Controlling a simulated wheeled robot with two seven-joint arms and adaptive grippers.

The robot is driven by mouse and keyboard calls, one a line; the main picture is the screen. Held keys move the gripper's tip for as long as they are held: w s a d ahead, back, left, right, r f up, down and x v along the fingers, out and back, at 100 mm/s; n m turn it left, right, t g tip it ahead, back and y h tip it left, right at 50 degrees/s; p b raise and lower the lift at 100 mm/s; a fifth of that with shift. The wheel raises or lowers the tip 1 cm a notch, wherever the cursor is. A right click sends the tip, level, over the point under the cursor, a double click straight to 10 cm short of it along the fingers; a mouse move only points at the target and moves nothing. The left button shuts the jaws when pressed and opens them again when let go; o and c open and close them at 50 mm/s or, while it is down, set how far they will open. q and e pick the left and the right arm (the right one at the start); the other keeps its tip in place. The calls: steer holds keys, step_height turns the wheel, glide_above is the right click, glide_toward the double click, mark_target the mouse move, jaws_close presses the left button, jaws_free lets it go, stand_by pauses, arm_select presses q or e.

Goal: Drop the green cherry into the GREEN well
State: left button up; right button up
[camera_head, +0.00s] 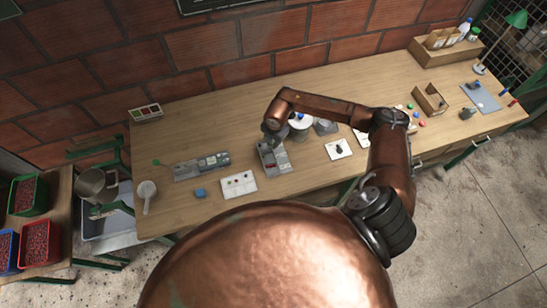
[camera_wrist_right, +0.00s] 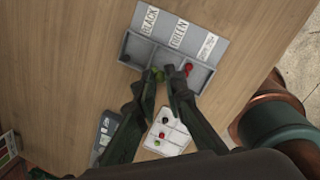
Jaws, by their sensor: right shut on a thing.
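The grey sorting tray (camera_wrist_right: 165,53) has labels reading BLACK and GREEN, plus a third that is too small to read. It also shows in the head view (camera_head: 274,158). My right gripper (camera_wrist_right: 158,82) is over the tray's near edge, by the GREEN well. In the head view the right gripper (camera_head: 270,135) is small, at the tray's far end. Whether the cherry touches the tray is unclear. A red cherry (camera_wrist_right: 187,68) is at the right-hand well. My left gripper is out of view.
A white tray (camera_head: 238,185) with a few small cherries stands just left of the grey tray. A grey device (camera_head: 202,166), a blue block (camera_head: 200,192) and a white scoop (camera_head: 146,192) lie farther left. A white round container (camera_head: 300,122) stands behind on the right.

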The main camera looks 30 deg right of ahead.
step_height(320, 180, down, 5)
steer(key=b, duration=0.3)
steer(key=o, duration=0.7)
step_height(320, 180, up, 12)
steer(key=s, duration=0.2)
steer(key=shift+a, duration=0.2)
steer(key=shift+a, duration=0.1)
stand_by(0.4)
